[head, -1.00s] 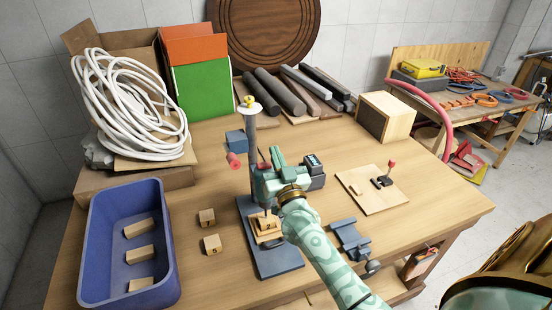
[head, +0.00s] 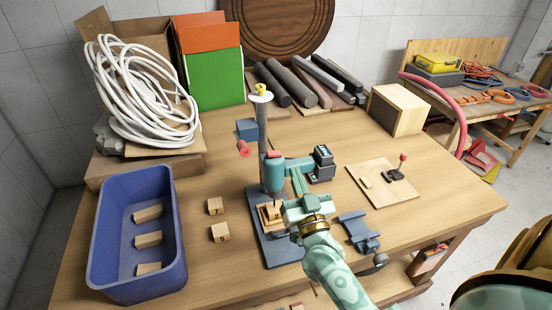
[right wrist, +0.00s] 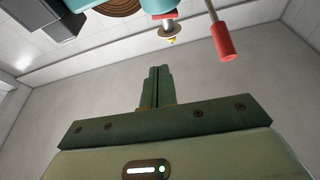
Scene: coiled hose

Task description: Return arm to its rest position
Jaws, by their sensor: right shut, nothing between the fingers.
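My right gripper (head: 298,184) is shut and empty, just in front and to the right of the drill press (head: 273,173). In the right wrist view its two fingers (right wrist: 157,88) lie together with nothing between them. A wooden block (head: 267,220) sits on the press's blue base (head: 282,252), under the drill head; my gripper partly hides that area. The press's red-tipped handle (right wrist: 223,40) hangs ahead of and above the fingers in the right wrist view, apart from them. My left gripper is not in view.
A blue bin (head: 103,235) with wooden blocks stands at the left. Two loose blocks (head: 220,232) lie left of the press. A blue vise (head: 359,232) and a board (head: 384,193) with a red-knobbed clamp lie to the right. A coiled white hose (head: 140,95) rests at the back left.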

